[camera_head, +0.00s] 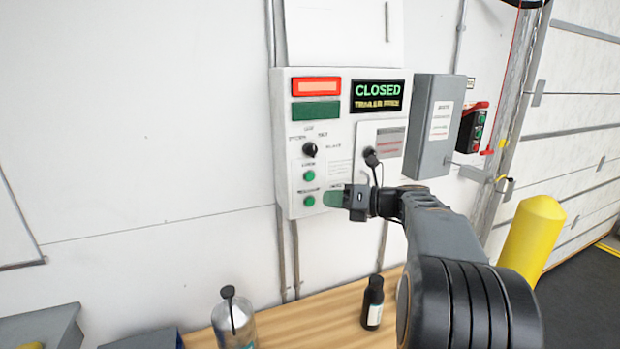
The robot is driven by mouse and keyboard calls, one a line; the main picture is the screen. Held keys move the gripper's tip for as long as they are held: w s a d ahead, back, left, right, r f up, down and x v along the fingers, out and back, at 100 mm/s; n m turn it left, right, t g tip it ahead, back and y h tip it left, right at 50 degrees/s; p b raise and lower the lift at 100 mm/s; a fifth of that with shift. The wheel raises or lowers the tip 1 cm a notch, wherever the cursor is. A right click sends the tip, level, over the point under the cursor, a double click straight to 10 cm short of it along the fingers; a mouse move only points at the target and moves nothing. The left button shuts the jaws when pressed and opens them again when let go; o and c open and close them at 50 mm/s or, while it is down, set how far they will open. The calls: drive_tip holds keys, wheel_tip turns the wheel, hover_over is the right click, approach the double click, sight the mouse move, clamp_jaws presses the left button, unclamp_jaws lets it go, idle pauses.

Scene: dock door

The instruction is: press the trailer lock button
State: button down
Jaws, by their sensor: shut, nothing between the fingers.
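A white control panel (340,100) hangs on the wall, with two round green buttons at its lower left. The upper green button (309,176) has a small label above it that may read "LOCK". The lower green button (309,201) has a blurred label. The display (377,97) reads "CLOSED" and, below it, what looks like "TRAILER FREE". My gripper (333,199) is shut and empty, its greenish fingertips pointing left. They appear just right of the lower button and below right of the upper one. Both buttons are visible; I cannot tell the gap to the panel.
A black selector knob (310,149) sits above the buttons. A grey box (437,125) and a dark control station (473,130) are to the right. Below stands a wooden bench (290,325) with a clear bottle (236,325) and a black bottle (373,300). A yellow bollard (533,240) stands right.

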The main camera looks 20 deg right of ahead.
sight(310, 177)
drive_tip(key=shift+w, duration=0.1)
drive_tip(key=shift+w+p, duration=1.6)
drive_tip(key=shift+w, duration=2.7)
drive_tip(key=shift+w+r+p, duration=0.1)
drive_tip(key=shift+w+p, duration=0.2)
drive_tip(key=shift+p, duration=0.2)
drive_tip(key=shift+w, duration=0.55)
drive_tip(key=shift+s, duration=0.85)
drive_tip(key=shift+s, duration=0.1)
